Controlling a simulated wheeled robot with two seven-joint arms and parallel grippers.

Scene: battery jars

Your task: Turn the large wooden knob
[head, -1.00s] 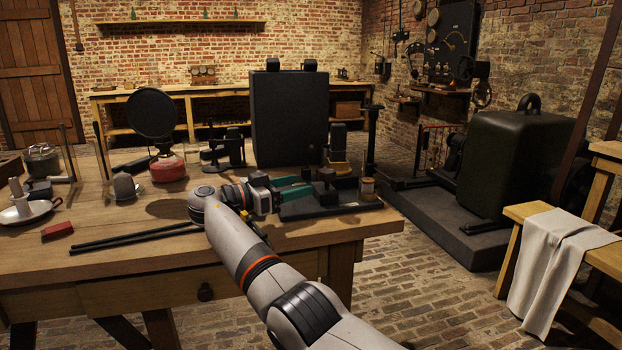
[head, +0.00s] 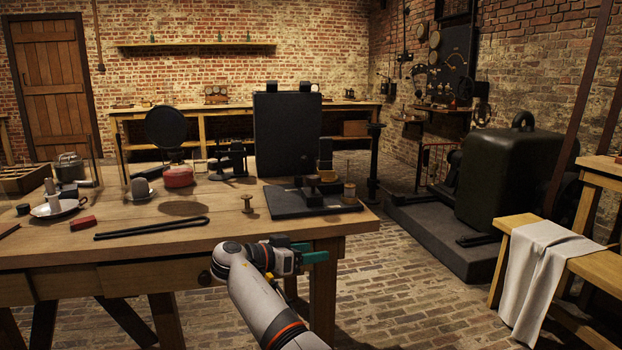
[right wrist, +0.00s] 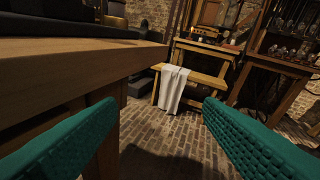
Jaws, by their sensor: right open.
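A wooden spool-shaped piece (head: 349,193) stands at the right end of a dark flat base (head: 290,204) on the workbench. A similar small one (head: 247,204) stands on the bare wood to the left of that base. I cannot tell which piece is the large wooden knob. My right gripper (head: 318,256) is in front of the bench's right end, below the tabletop, apart from both pieces. Its teal fingers are open and empty in the right wrist view (right wrist: 160,125), beside the bench edge. My left gripper is not in view.
The workbench (head: 60,240) carries a red burner (head: 179,177), black rods (head: 150,229) and a red block (head: 82,223). A large dark machine (head: 510,180) stands at right. A bench with a white cloth (head: 545,265) is nearer. The brick floor between is clear.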

